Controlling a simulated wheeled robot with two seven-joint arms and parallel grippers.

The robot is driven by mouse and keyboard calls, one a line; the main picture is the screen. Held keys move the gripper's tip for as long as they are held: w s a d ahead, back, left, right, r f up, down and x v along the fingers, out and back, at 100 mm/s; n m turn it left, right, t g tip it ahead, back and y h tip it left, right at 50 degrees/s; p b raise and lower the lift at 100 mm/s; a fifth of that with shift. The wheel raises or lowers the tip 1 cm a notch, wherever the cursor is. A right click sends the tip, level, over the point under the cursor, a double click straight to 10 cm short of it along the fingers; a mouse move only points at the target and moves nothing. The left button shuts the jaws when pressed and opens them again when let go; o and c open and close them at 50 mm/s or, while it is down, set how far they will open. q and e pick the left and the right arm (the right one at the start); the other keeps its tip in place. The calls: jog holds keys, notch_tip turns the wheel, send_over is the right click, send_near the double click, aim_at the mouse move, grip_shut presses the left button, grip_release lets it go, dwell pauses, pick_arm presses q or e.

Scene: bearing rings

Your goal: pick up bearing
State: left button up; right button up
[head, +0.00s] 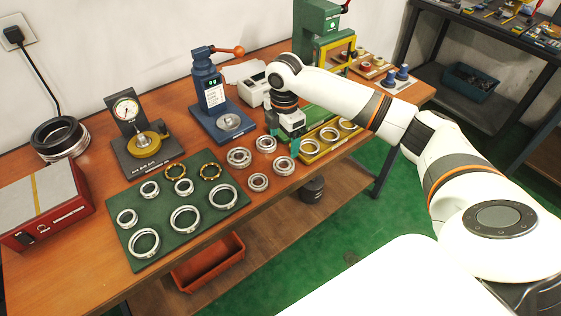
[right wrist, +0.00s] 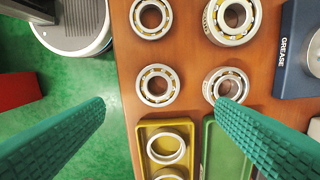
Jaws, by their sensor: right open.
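Several steel ball bearings lie flat on the wooden bench: a front right one (head: 284,167), a back right one (head: 266,144), a back left one (head: 239,157) and a front left one (head: 257,182). My right gripper (head: 283,147) is open and empty above the right pair, fingers pointing down. In the right wrist view, the front right bearing (right wrist: 157,70) shows between the teal fingertips (right wrist: 161,104). The back right bearing (right wrist: 225,71) shows beside one fingertip, which overlaps its lower edge. My left gripper is not in view.
A yellow tray of rings (head: 306,158) stands right of the bearings, with a green tray (right wrist: 226,155) beside it. A green mat (head: 160,217) with several rings lies left. A blue grease press (head: 208,90) stands behind. The bench's front edge is close to the bearings.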

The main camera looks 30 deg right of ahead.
aim_at(284, 167)
notch_tip(284, 167, down, 2)
jog(key=shift+s+f, duration=0.1)
jog(key=shift+f, duration=0.8)
notch_tip(284, 167, down, 4)
jog(key=shift+s+a+r+p, duration=0.1)
jog(key=shift+s+r+p, duration=0.05)
jog(key=shift+r+p, duration=0.15)
jog(key=shift+f, duration=0.6)
jog(key=c, duration=1)
